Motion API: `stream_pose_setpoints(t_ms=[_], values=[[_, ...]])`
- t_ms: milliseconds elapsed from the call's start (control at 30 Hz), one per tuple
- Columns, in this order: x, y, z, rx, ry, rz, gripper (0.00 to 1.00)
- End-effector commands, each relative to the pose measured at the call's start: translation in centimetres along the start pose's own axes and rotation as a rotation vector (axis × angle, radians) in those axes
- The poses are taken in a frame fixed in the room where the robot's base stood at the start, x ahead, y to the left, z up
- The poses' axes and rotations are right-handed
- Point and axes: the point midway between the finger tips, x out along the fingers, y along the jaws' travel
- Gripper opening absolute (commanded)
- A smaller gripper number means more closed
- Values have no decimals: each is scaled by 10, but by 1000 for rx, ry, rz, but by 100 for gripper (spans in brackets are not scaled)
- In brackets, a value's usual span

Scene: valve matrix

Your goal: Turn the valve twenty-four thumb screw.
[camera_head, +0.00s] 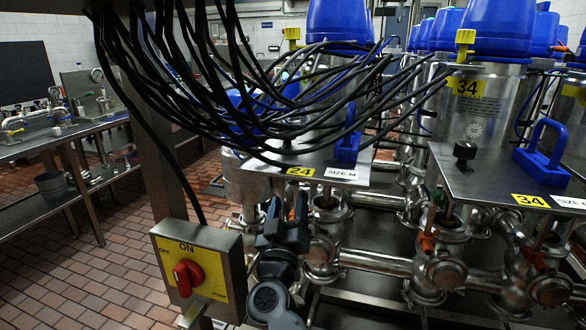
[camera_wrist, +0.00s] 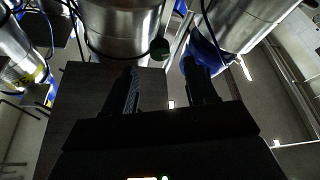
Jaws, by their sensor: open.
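The valve twenty-four plate (camera_head: 270,163) carries a yellow "24" label (camera_head: 300,171) and a "SIZE M" label. Black cables hang over it, and its thumb screw is hard to make out in the head view. A blue handle (camera_head: 347,147) stands at the plate's right side. My gripper (camera_head: 286,207) is in front of the plate and appears lower, fingers pointing up in the picture. In the wrist view my gripper (camera_wrist: 162,80) is open with nothing between the fingers. A small dark round knob (camera_wrist: 160,48) shows beyond the fingertips; I cannot tell whether it is the thumb screw.
A thick bundle of black cables (camera_head: 250,90) hangs close above the plate. A yellow switch box (camera_head: 197,276) with a red knob stands left of my gripper. Valve thirty-four's plate (camera_head: 490,185) with a black knob (camera_head: 464,150) is at the right. Steel pipes (camera_head: 375,263) run below.

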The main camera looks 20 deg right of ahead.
Motion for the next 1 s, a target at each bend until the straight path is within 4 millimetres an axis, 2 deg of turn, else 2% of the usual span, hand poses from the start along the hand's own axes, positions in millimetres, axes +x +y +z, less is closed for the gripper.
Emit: stream_pose_setpoints(t_ms=[167, 500, 700, 933, 1000], values=[[18, 0, 0, -1, -3, 5, 57], [66, 0, 0, -1, -1, 4, 57], [78, 0, 0, -1, -1, 2, 57], [78, 0, 0, -1, -1, 1, 57], [78, 0, 0, -1, -1, 1, 52]])
